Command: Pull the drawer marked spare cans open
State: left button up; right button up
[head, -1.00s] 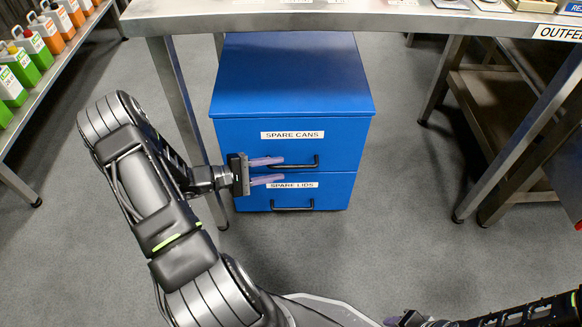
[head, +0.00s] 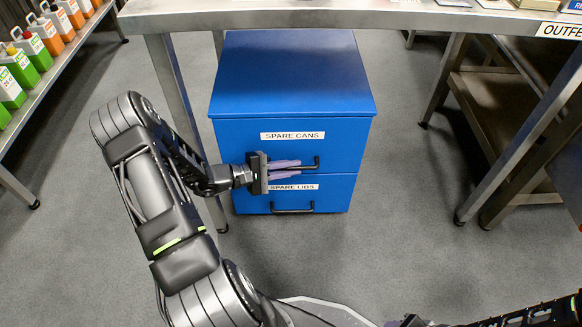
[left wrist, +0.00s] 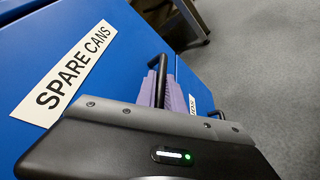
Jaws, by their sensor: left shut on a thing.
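The blue drawer marked SPARE CANS (head: 240,140) is the upper drawer of a blue two-drawer cabinet under the steel table; its front looks flush with the cabinet. Its black bar handle (head: 316,164) sits below the label. My left gripper (head: 298,169) is shut on this handle, its purple fingers above and below the bar. The left wrist view shows the SPARE CANS label (left wrist: 72,68) and the black handle (left wrist: 161,78) at the fingers. Part of the handle is hidden by the fingers. The right gripper (head: 410,321) shows only in part at the bottom edge.
The lower drawer, marked SPARE LIDS (head: 335,195), has its own black handle (head: 292,210) just below my left gripper. A steel table (head: 300,18) stands over the cabinet, with legs on both sides. The grey floor (head: 400,235) before the cabinet is clear.

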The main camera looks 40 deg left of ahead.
pick_arm(q)
grip_shut()
dwell(0.5)
jog(key=shift+s+d, duration=0.1)
pick_arm(e)
jog(key=shift+s, duration=0.1)
dwell(0.4)
